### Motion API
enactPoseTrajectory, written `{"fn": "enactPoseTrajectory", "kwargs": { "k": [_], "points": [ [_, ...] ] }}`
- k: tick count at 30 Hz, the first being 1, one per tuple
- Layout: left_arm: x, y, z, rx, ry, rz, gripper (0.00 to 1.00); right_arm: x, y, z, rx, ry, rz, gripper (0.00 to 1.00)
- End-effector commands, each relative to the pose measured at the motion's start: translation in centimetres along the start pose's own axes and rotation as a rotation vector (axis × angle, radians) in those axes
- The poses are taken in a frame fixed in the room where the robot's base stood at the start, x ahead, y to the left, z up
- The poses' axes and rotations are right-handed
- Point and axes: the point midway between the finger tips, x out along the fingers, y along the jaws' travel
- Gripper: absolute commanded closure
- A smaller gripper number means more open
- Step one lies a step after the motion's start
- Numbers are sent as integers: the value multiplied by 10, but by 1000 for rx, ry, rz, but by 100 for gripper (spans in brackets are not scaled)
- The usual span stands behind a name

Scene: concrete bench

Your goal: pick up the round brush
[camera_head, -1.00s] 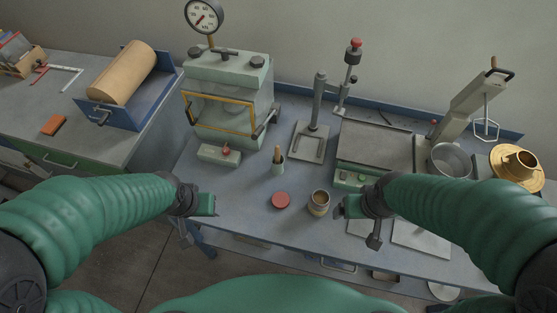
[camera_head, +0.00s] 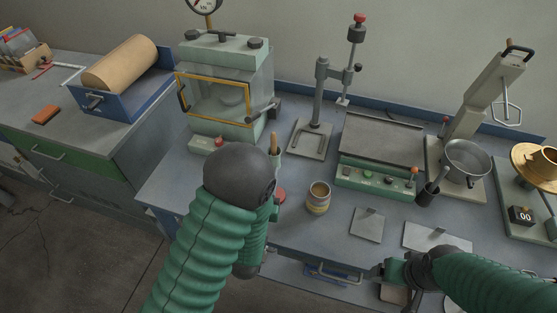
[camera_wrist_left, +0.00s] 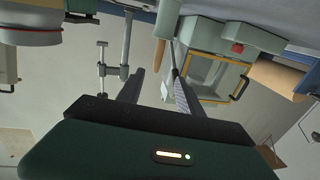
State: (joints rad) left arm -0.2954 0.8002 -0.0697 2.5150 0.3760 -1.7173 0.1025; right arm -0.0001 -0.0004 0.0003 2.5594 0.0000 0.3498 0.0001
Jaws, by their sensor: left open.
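The round brush appears to be the wooden-handled tool (camera_head: 274,143) standing upright in a small cup (camera_head: 278,160) on the bench; its lower end is hidden in the cup. My left arm covers part of the cup in the head view. My left gripper, mostly hidden there behind my wrist, is close to the cup on its near side. In the left wrist view my left gripper (camera_wrist_left: 157,78) is open, with its two dark fingers apart. My right gripper (camera_head: 378,270) is low at the bench's front edge, far from the brush; its jaws are too small to read.
A red disc (camera_head: 281,195) lies partly hidden beside my left wrist. An open can (camera_head: 318,197) stands to its right. The glass-fronted press (camera_head: 222,95) and a stand (camera_head: 310,138) rise behind the cup. Flat plates (camera_head: 367,225) lie at right.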

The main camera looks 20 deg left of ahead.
Motion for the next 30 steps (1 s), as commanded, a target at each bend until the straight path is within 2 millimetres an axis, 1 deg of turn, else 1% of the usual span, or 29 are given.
{"fn": "enactPoseTrajectory", "kwargs": {
  "k": [1,6,10,11,12,15,20,27,30],
  "points": [
    [4,2,13,-3,6,0,57,25,0,6,0,-1,0,15],
    [18,4,12,-1,6,-1,57,62,0,15,0,-1,0,15],
    [25,4,11,1,5,2,57,90,0,22,0,-1,0,15],
    [34,3,3,2,2,1,57,79,0,20,0,-3,0,15],
    [45,3,1,4,-1,1,57,75,0,19,0,-2,0,15],
    [68,3,2,4,-3,1,57,74,0,18,1,0,0,15],
    [86,2,2,3,-3,2,57,74,0,18,0,-1,0,15],
    [127,3,3,4,-2,2,57,76,0,18,0,-1,0,15],
    [135,4,4,4,-4,3,57,76,0,18,0,-1,0,15]
  ]
}}
